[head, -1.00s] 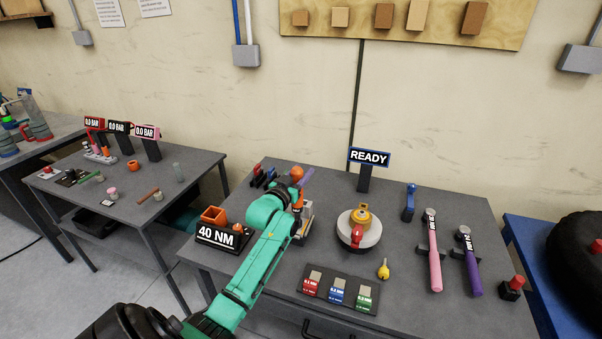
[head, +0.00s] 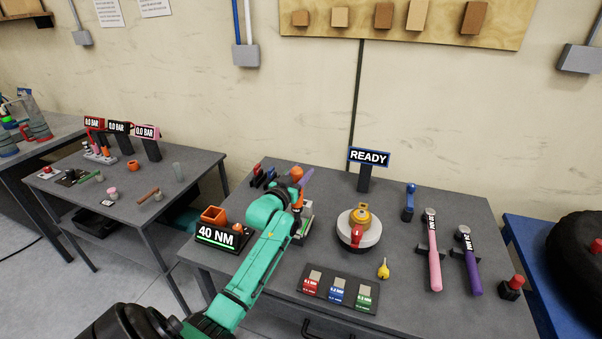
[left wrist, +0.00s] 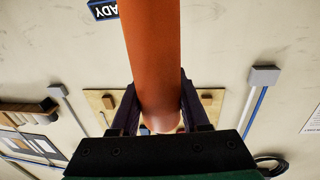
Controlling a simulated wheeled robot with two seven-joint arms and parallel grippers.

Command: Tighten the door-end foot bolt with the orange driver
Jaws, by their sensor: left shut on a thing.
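My left gripper (head: 297,202) reaches over the middle bench at the end of the green arm. In the left wrist view it is shut on the orange driver (left wrist: 155,60), a thick orange cylinder between the two dark fingers. In the head view the driver's rounded orange end (head: 296,173) shows above the gripper. The driver is over or beside a small pale fixture (head: 304,226), mostly hidden behind my arm. I cannot make out the door-end foot bolt or the driver's tip. A sign reading 40 NM (head: 217,236) stands left of the arm. My right gripper is not in view.
A round turntable with a red part (head: 345,235) stands right of the arm. Pink (head: 434,255) and purple (head: 470,265) handled tools lie right. A READY sign (head: 368,157) stands behind.

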